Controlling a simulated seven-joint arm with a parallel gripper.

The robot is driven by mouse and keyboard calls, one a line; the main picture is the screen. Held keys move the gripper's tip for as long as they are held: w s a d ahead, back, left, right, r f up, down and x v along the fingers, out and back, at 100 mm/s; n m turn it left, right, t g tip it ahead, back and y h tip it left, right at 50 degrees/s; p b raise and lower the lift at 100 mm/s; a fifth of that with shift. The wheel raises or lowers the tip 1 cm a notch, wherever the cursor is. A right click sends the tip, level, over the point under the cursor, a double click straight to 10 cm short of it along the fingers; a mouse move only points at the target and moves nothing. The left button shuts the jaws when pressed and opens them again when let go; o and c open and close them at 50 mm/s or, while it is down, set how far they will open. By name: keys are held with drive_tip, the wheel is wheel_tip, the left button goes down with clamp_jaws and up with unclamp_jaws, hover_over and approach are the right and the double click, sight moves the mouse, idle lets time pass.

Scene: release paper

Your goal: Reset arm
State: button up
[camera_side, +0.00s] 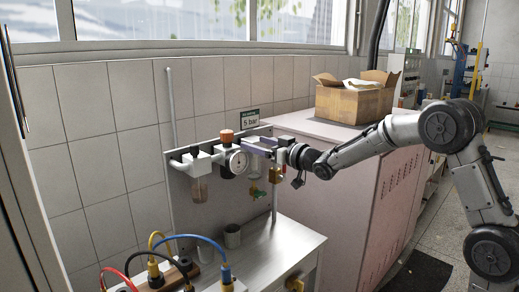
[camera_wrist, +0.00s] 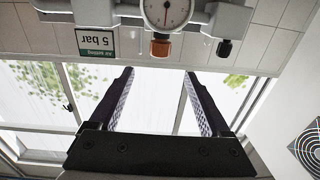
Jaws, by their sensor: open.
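My gripper (camera_side: 262,146) is at the end of my arm, which reaches in from the right in the side view. It is beside the pressure gauge (camera_side: 239,162) and the orange-topped knob (camera_side: 227,135) on the wall panel. In the wrist view, which looks upside down, my gripper (camera_wrist: 160,74) has its two dark fingers spread wide with nothing between them. The gauge (camera_wrist: 166,10) and the knob (camera_wrist: 160,47) show beyond the fingertips at the top. I cannot tell from the side view whether the gripper touches any fitting.
A "5 bar" sign (camera_side: 250,121) stands above the panel (camera_side: 185,215). A metal bench (camera_side: 275,245) holds a grey cup (camera_side: 232,236) and coloured cables (camera_side: 205,240). A pale pink cabinet (camera_side: 345,190) with an open cardboard box (camera_side: 355,100) stands beside and beneath my arm.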

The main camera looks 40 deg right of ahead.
drive_tip(key=s+a+r, duration=0.3)
drive_tip(key=s+r, duration=0.3)
drive_tip(key=s, duration=0.1)
drive_tip(key=s+a+r, duration=0.3)
drive_tip(key=s+r, duration=0.3)
drive_tip(key=r, duration=0.1)
drive_tip(key=s+a+f+g, duration=0.1)
drive_tip(key=s+f+g, duration=0.5)
drive_tip(key=s+f, duration=0.6)
drive_tip(key=s+a+f+g, duration=0.1)
drive_tip(key=s+f+g, duration=0.5)
drive_tip(key=s+f, duration=0.6)
drive_tip(key=s, duration=0.6)
drive_tip(key=shift+s+h, duration=0.15)
drive_tip(key=shift+h, duration=0.15)
drive_tip(key=shift+c, duration=0.3)
